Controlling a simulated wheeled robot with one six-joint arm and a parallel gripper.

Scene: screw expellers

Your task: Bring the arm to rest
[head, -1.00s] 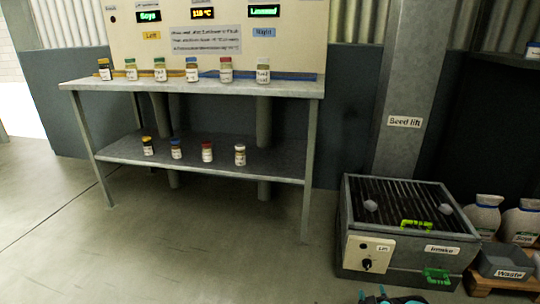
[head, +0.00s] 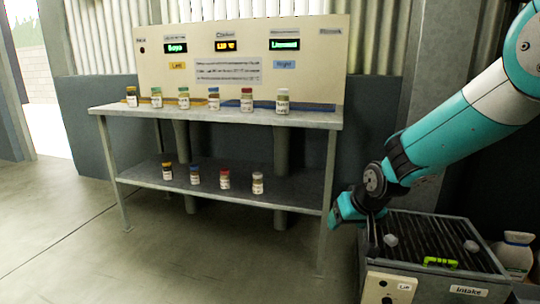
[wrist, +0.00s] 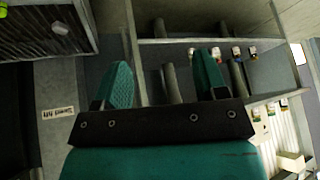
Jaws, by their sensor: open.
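My arm, teal and white, reaches in from the upper right of the head view and bends down at the wrist. Its end is in the air between the shelf table (head: 215,116) and the intake box (head: 440,250). In the wrist view my gripper (wrist: 164,80) has its two teal fingers wide apart, with nothing between them. The table's shelves show beyond the fingers.
Several jars stand along the table top, such as a white-capped jar (head: 283,101). More jars, including a red-capped one (head: 225,179), stand on the lower shelf. A bright green handle (head: 440,262) lies on the intake grille. The floor at left is clear.

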